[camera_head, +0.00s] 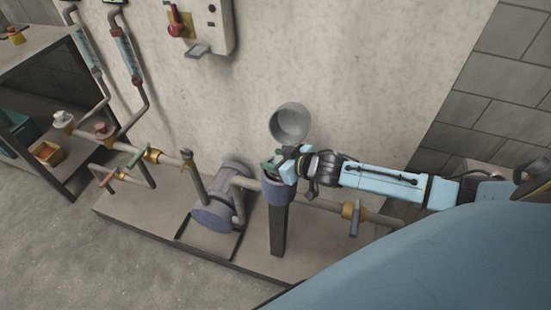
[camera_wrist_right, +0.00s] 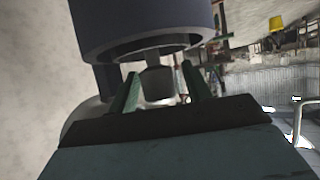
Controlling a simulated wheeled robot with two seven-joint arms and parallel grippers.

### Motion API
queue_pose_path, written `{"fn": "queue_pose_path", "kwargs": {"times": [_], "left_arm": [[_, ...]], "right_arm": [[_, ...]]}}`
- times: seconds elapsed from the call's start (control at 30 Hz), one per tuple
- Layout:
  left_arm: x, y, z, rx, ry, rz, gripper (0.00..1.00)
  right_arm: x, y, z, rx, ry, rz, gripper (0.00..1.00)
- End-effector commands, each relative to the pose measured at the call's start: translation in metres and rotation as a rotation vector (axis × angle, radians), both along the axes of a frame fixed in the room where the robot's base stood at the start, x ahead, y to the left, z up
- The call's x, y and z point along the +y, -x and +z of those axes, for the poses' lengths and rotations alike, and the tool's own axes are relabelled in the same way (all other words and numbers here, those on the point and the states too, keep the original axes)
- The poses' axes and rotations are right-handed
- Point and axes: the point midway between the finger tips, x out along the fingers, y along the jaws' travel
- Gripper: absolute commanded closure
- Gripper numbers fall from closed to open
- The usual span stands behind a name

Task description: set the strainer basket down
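A blue-grey strainer housing (camera_head: 279,191) stands upright on a dark post. Its rim (camera_wrist_right: 140,40) fills the top of the right wrist view. My right gripper (camera_head: 276,165) is at the housing's mouth, with green fingers. In the right wrist view the fingers (camera_wrist_right: 160,80) stand apart on either side of a grey knob-like piece (camera_wrist_right: 158,76), with small gaps showing. This piece seems to belong to the strainer basket; the basket's body is hidden. A round grey cup-shaped part (camera_head: 290,122), which looks like a raised lid, is just behind the gripper. My left gripper is out of view.
A blue-grey pump (camera_head: 219,200) stands left of the housing on a low plinth (camera_head: 150,225). Pipes with valves run along the wall, one with a yellow fitting (camera_head: 349,211) at the right. A shelf unit (camera_head: 45,60) is at the far left. The floor in front is clear.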

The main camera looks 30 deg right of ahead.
Motion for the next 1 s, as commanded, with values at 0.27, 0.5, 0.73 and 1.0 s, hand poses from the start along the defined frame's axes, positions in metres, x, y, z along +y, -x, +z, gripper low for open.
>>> {"fn": "queue_pose_path", "kwargs": {"times": [0.27,0.5,0.73,1.0], "left_arm": [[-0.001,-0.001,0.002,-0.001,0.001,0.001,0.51],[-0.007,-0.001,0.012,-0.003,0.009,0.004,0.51],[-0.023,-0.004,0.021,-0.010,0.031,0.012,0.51],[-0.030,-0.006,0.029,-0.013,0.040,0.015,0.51]], "right_arm": [[-0.001,0.002,0.005,0.002,0.001,-0.001,0.51],[-0.011,0.032,0.021,0.004,0.001,0.000,0.51],[-0.021,0.066,0.041,0.003,0.000,0.000,0.51],[-0.030,0.093,0.056,0.002,0.000,0.000,0.51]]}}
